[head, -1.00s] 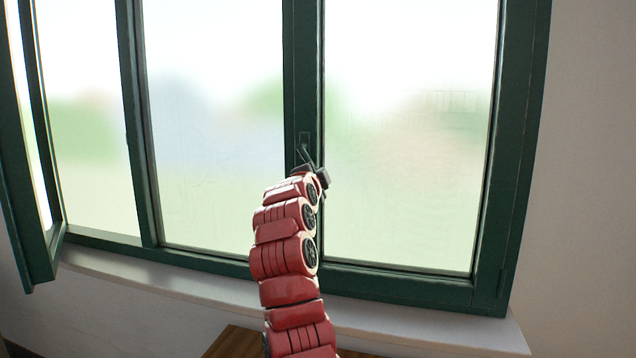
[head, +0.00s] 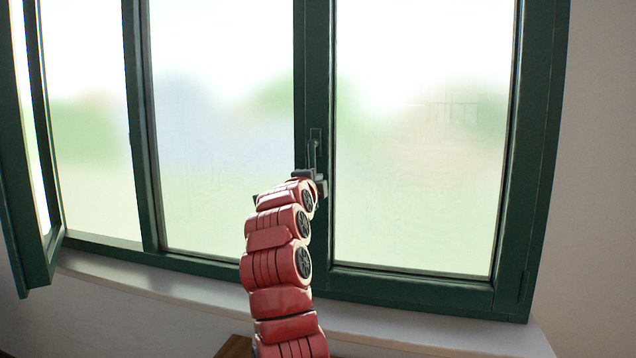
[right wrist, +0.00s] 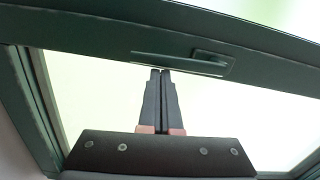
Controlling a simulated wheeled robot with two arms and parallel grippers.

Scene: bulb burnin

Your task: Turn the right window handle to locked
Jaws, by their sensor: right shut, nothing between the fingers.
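The right window handle (head: 312,155) is a small dark handle on the green upright between the middle and right panes. It hangs about vertical, in line with the upright. In the right wrist view the handle (right wrist: 209,57) lies along its plate (right wrist: 165,61). My right gripper (head: 318,181) is just below the handle in the head view, and the arm partly hides its lower end. In the right wrist view its two dark fingers (right wrist: 160,72) are together and empty. Their tips are beside the plate, apart from the handle's grip. My left gripper is not in view.
An open green sash (head: 22,170) swings inward at the far left. A pale sill (head: 400,327) runs below the window, and a brown wooden surface (head: 235,347) shows at the bottom. The space in front of the right pane (head: 425,170) is clear.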

